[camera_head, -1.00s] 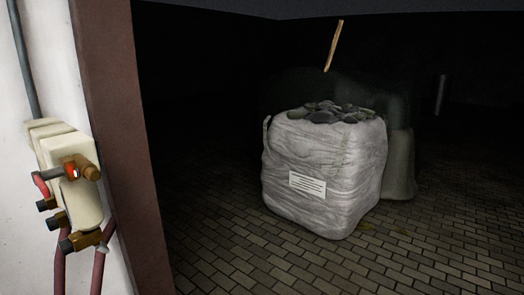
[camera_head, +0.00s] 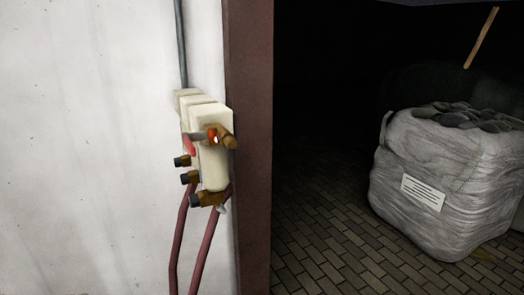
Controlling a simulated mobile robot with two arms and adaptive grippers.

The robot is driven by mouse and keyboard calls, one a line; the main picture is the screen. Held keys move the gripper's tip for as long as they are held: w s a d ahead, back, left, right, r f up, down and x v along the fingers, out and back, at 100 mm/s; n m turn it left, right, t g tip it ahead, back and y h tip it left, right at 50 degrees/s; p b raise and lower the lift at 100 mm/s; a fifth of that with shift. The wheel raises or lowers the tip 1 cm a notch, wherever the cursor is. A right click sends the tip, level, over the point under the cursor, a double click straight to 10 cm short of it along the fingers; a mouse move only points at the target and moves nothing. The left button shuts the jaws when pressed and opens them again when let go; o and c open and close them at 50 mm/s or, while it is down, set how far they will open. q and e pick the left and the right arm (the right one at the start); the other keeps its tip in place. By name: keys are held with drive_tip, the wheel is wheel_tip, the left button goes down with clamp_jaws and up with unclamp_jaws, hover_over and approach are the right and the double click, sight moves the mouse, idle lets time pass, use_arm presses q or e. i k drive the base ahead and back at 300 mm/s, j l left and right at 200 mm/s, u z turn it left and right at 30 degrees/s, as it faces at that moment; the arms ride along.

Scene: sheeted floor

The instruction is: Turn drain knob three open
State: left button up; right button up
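A cream-coloured valve unit (camera_head: 214,150) with several stacked housings is fixed to the white wall, close to the dark door frame. A brass fitting with a red-and-white part (camera_head: 213,136) sits on its front, and a red lever (camera_head: 190,145) shows at its left side. Several dark-capped brass knobs stick out to the left: an upper one (camera_head: 182,161), a middle one (camera_head: 190,178) and a lower one (camera_head: 207,200). I cannot tell which is drain knob three, or whether any is open. Neither of my grippers is in view.
Two red hoses (camera_head: 178,245) hang below the unit and a grey pipe (camera_head: 180,45) runs up above it. A brown door frame (camera_head: 250,150) stands to its right. Beyond it, a large white bag of stones (camera_head: 440,190) stands on dark paving (camera_head: 325,225).

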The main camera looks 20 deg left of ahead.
sight(194, 199)
drive_tip(key=u, duration=1.3)
